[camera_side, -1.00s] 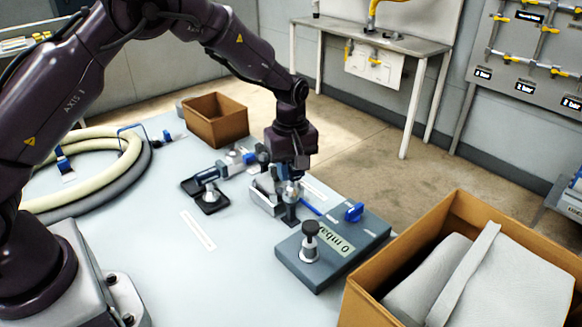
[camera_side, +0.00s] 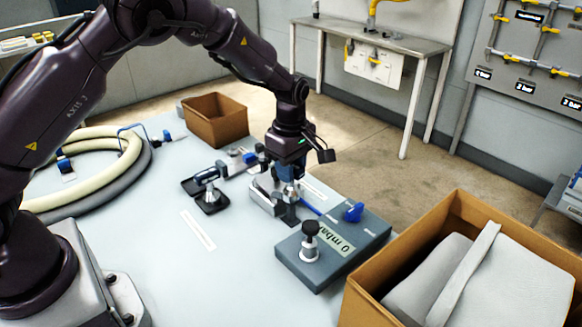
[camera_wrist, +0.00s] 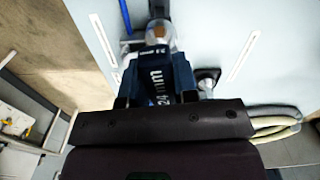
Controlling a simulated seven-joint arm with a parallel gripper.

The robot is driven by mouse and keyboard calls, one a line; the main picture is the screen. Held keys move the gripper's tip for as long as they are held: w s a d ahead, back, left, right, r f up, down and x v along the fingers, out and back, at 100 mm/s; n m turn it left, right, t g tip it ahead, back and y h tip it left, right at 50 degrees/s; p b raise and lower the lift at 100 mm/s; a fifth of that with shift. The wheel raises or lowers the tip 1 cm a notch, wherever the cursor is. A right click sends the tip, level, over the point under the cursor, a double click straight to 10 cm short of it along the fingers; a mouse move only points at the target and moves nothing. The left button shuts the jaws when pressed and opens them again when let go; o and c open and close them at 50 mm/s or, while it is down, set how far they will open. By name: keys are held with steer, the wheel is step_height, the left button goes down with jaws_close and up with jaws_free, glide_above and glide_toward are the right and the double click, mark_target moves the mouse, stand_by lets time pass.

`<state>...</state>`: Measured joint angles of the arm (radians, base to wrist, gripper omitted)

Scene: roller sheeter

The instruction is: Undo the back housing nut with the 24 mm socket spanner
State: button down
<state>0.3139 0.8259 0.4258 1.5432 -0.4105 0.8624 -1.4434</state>
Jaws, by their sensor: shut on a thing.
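Beyond the spanner, the wrist view shows a round metal and amber-toned part (camera_wrist: 157,32) of the housing, at the spanner's far end. The back nut itself is hidden; I cannot tell whether the socket is seated on it.
The grey gauge box (camera_side: 322,262), reading 0 mbar, stands just in front. An open carton (camera_side: 372,285) is at right, a smaller carton (camera_side: 214,120) behind. Coiled hoses (camera_side: 95,150) lie at left.

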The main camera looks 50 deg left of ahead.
steer(key=n, duration=0.6)
steer(key=shift+n, duration=0.4)
steer(key=n, duration=0.3)
steer(key=shift+n, duration=0.3)
